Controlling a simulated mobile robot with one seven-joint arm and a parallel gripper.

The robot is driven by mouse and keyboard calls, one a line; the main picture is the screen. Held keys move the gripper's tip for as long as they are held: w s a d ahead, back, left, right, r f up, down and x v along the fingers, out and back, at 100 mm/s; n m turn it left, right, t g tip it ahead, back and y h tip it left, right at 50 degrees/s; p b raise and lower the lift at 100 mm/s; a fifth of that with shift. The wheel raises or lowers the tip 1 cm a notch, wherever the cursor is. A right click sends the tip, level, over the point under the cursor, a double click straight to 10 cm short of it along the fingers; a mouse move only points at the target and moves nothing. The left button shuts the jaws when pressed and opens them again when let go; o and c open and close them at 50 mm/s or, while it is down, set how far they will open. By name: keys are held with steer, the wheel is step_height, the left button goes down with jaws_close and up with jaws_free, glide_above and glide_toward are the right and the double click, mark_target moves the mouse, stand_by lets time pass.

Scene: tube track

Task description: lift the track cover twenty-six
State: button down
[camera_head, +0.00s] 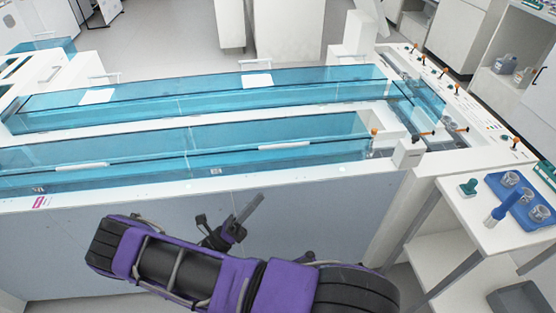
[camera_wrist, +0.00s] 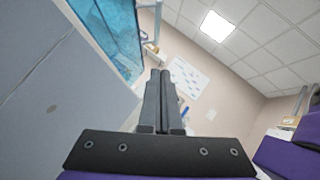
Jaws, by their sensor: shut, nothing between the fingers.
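Long transparent blue covers lie over the white track unit in the head view. The near cover (camera_head: 200,140) has white bar handles, one on the right part (camera_head: 284,145) and one at the left (camera_head: 82,167). A far cover (camera_head: 190,98) runs behind it. I cannot read which cover is number twenty-six. My gripper (camera_head: 252,208) is in front of the unit's grey front panel, below the near cover and apart from it. In the wrist view my gripper (camera_wrist: 162,78) has its two fingers together, with nothing between them. A blue cover also shows at the upper left there (camera_wrist: 112,35).
The grey front panel (camera_head: 315,215) stands close behind my arm. At the right, a white side table (camera_head: 480,225) holds a blue tray (camera_head: 520,198) with small containers. Orange-topped knobs (camera_head: 374,132) stand along the unit's right end. Open floor (camera_head: 160,40) lies behind the unit.

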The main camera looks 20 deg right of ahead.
step_height(320, 180, up, 8)
steer(key=p, duration=0.2)
glide_above(279, 163)
steer(key=s+a, duration=0.2)
steer(key=s, duration=0.2)
steer(key=shift+s+r+n+t, duration=0.1)
steer(key=shift+r+n+t, duration=0.1)
steer(key=shift+n+t, duration=0.15)
